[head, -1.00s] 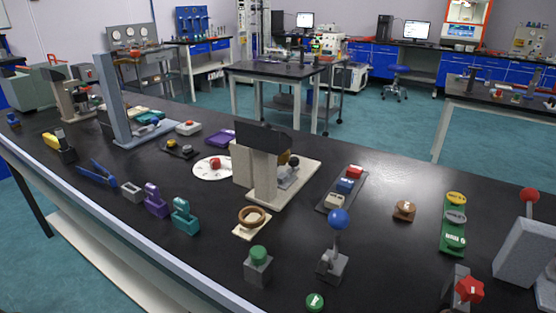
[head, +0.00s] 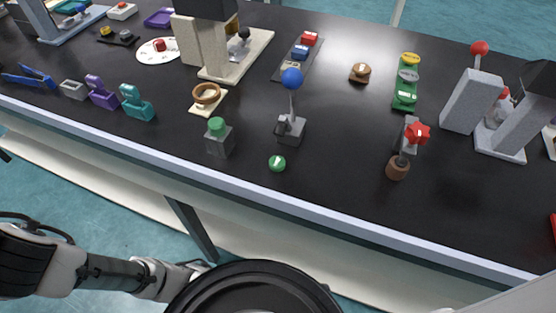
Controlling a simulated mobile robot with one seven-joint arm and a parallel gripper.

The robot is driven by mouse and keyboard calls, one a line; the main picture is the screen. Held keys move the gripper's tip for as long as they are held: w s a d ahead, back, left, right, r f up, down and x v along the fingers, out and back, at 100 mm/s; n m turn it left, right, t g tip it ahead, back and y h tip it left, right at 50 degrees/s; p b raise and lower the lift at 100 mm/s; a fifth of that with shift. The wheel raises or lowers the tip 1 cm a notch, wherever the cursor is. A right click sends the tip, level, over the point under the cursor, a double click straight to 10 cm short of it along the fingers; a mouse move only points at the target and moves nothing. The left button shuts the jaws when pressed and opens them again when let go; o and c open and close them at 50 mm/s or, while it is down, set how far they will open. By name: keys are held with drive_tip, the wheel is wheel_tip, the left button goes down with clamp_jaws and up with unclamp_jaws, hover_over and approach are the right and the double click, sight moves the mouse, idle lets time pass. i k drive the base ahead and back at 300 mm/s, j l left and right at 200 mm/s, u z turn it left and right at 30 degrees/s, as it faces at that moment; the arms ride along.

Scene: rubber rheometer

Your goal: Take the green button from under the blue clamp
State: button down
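A small round green button (head: 277,163) with a pale mark lies on the black bench near its front edge. Just behind it stands a grey clamp with a blue ball handle (head: 292,78), its lever upright above a grey base (head: 291,130). A dark strip of bench shows between the button and this base; I cannot tell whether any clamp part overhangs the button. Another green button (head: 216,126) tops a grey block to the left. A low blue clamp-like tool (head: 27,76) lies at far left. My gripper is not in view; only my arm's links show at lower left.
A wooden ring on a pad (head: 206,95), teal (head: 137,103) and purple (head: 102,92) pieces stand left. A red star-knob clamp (head: 417,133) stands over a brown piece (head: 398,168) at right. The bench's pale front edge (head: 330,222) lies below. Bench between these is clear.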

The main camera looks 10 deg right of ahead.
sight(277, 162)
drive_tip(key=u, duration=1.35)
drive_tip(key=k+l+u, duration=0.25)
drive_tip(key=k+l, duration=0.55)
drive_tip(key=k, duration=0.1)
